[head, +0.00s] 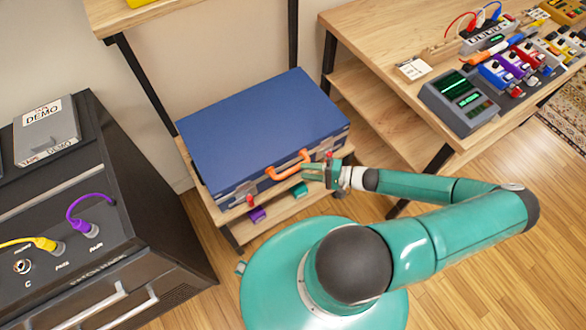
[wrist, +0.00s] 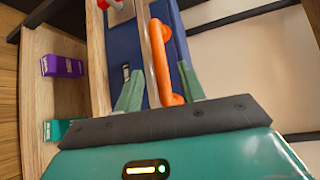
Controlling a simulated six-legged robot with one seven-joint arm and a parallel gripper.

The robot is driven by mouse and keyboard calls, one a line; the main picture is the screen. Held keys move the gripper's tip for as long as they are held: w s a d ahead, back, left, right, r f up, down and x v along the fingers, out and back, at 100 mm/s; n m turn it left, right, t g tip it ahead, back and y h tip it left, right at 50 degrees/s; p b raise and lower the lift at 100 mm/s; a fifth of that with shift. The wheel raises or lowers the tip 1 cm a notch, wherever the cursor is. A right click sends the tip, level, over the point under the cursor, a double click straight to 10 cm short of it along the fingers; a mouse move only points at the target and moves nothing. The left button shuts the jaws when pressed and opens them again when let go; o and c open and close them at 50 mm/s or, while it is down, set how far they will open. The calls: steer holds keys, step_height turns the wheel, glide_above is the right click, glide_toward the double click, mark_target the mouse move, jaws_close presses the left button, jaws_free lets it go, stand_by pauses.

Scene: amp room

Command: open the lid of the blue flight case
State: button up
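The blue flight case (head: 262,130) lies on a low wooden shelf, its lid down. An orange handle (head: 288,165) is on its front side, with a red latch (head: 250,200) to the left and another red part (head: 328,157) near the right end. My gripper (head: 308,172) is at the case's front, by the right end of the handle. In the wrist view, my gripper's two teal fingers (wrist: 160,72) stand apart, with the orange handle (wrist: 157,45) showing between them. I see no clear contact. The blue case side (wrist: 126,50) is ahead of the fingers.
A black amp (head: 150,200) stands close on the left. A wooden table (head: 375,35) with pedals and a grey device (head: 458,102) is on the right.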

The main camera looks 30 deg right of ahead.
mark_target(293, 168)
steer(key=x, duration=0.5)
steer(key=shift+w+a, duration=0.25)
jaws_close()
